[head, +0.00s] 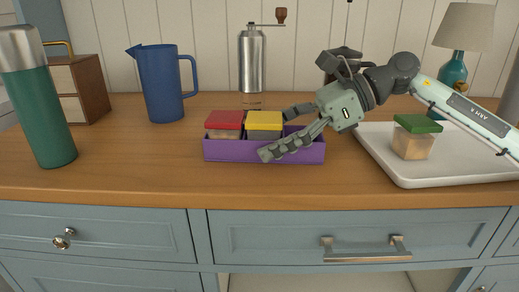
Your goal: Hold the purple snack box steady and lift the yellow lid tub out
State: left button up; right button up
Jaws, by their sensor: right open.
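The purple snack box (222,152) stands on the wooden counter near its front edge. Inside it, on the left, is a red lid tub (225,121). The yellow lid tub (265,121) sits beside it, in the middle of the box. My right gripper (275,132) comes in from the right, over the right part of the box. Its fingers are open, one behind and one in front, close to the yellow lid tub's right side. I cannot tell whether they touch it. The right part of the box is partly hidden by the gripper. My left gripper is not in view.
A white tray (385,160) at the right holds a green lid tub (414,137). A blue pitcher (162,84), a steel grinder (251,62) and a wooden box (80,88) stand behind. A green flask (42,115) is at the left. The counter left of the snack box is clear.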

jog(key=shift+c, duration=0.6)
jog(key=c, duration=0.8)
jog(key=shift+o, duration=0.2)
